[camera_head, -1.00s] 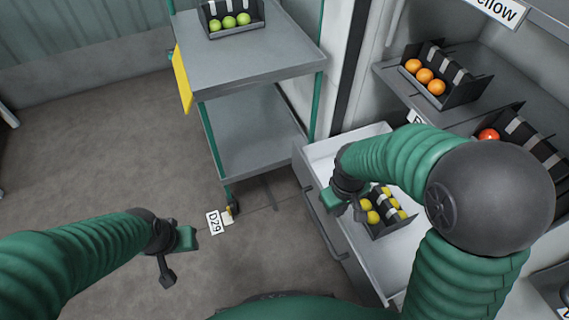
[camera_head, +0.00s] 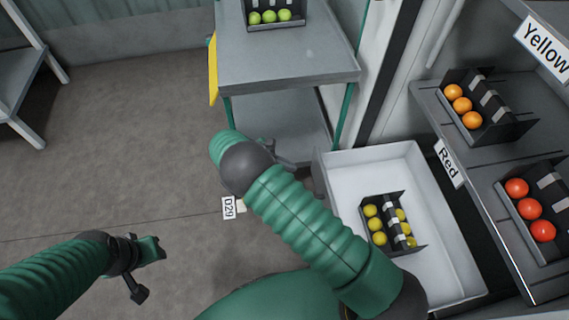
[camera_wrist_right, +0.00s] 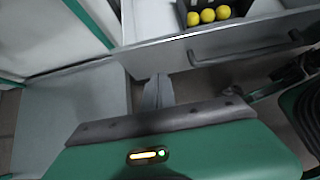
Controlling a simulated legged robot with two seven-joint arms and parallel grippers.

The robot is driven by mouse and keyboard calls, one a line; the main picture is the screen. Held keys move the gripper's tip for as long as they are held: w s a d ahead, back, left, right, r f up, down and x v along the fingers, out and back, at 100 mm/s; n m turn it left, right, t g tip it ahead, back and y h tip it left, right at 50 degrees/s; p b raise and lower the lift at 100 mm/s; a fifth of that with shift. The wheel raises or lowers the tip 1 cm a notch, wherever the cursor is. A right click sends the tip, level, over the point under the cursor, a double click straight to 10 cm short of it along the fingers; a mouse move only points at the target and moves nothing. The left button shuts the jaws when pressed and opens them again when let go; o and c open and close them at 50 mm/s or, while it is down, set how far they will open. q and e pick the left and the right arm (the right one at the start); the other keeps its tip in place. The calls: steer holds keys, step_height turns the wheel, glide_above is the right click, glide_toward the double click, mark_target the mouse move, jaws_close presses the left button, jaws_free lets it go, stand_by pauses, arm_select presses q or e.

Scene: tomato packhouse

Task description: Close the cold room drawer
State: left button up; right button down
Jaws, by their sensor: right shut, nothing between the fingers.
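The cold room drawer (camera_head: 435,205) is pulled out at the right of the head view, its white inside showing. A black crate (camera_head: 405,235) of yellow tomatoes sits in it. In the right wrist view the drawer's grey front (camera_wrist_right: 150,58) and bar handle (camera_wrist_right: 250,52) lie just beyond my right gripper (camera_wrist_right: 158,92). That gripper is shut and empty, with a small gap seeming to show before the front. In the head view my right gripper (camera_head: 285,157) is partly hidden by my arm, left of the drawer. My left gripper (camera_head: 146,270) hangs over the floor, away from the drawer; its finger gap is unclear.
A grey trolley (camera_head: 285,65) with green posts, carrying a crate of green tomatoes, stands behind the drawer's left side. Shelves (camera_head: 440,100) with orange and red tomatoes rise at the right. A D29 floor label (camera_head: 229,207) lies nearby.

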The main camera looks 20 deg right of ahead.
mark_target(321, 171)
steer(key=d+f, duration=0.1)
steer(key=d, duration=0.1)
steer(key=s+d+f+b, duration=0.1)
steer(key=d+f, duration=0.1)
steer(key=d, duration=0.1)
steer(key=d+f+b, duration=0.1)
steer(key=d, duration=0.1)
steer(key=shift+s+d+f, duration=0.15)
steer(key=shift+s+f, duration=0.05)
steer(key=shift+s, duration=0.1)
steer(key=shift+s+d+r+b, duration=0.1)
steer(key=shift+s+d+b, duration=0.05)
steer(key=shift+d+b, duration=0.2)
steer(key=shift+r, duration=0.1)
steer(key=shift+d, duration=0.25)
